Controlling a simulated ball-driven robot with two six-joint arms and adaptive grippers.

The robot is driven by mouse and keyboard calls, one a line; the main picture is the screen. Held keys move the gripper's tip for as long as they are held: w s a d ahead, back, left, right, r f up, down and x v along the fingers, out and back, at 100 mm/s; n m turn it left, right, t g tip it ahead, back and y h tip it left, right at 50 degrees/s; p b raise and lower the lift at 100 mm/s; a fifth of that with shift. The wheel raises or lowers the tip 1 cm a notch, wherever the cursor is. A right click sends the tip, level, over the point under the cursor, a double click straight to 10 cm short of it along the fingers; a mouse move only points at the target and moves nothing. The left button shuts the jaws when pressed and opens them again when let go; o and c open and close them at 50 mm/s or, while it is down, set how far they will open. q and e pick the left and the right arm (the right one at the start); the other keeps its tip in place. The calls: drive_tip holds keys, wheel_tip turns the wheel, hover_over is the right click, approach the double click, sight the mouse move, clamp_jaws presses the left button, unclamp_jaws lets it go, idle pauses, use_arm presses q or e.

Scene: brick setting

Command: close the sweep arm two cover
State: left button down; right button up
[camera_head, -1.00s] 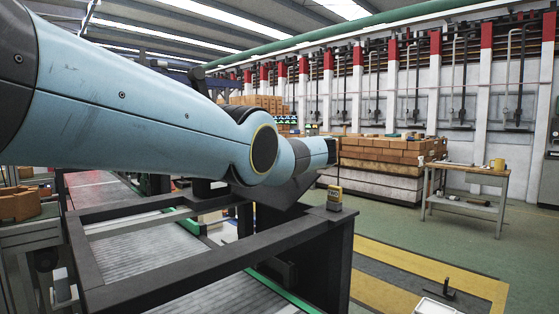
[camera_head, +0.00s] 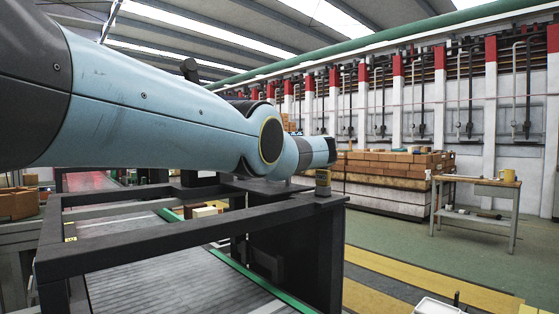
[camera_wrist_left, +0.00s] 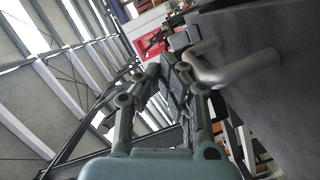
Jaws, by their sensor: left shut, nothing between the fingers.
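A dark grey panel (camera_head: 262,188), which looks like the sweep arm cover, shows partly behind my left arm at the far end of the black frame. In the left wrist view a large grey panel (camera_wrist_left: 285,85) fills the right side and carries a pale bent-tube handle (camera_wrist_left: 240,70). My left gripper (camera_wrist_left: 172,72) is shut and empty, its fingertips just left of the handle; whether they touch it I cannot tell. In the head view my arm hides the left gripper. My right gripper is in neither view.
The black frame (camera_head: 190,235) stands close in front, over a grey roller bed (camera_head: 190,278). A workbench (camera_head: 478,190) and brick stacks (camera_head: 385,170) stand right.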

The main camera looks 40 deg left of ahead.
use_arm(q)
drive_tip(key=shift+f, duration=0.15)
drive_tip(key=shift+d, duration=0.15)
drive_tip(key=shift+s+d, duration=0.2)
drive_tip(key=shift+d, duration=0.5)
drive_tip(key=v, duration=0.9)
drive_tip(key=shift+s+d+r, duration=0.1)
drive_tip(key=shift+d+r, duration=0.1)
drive_tip(key=shift+d, duration=0.1)
drive_tip(key=shift+s+d, duration=0.2)
drive_tip(key=shift+d, duration=0.05)
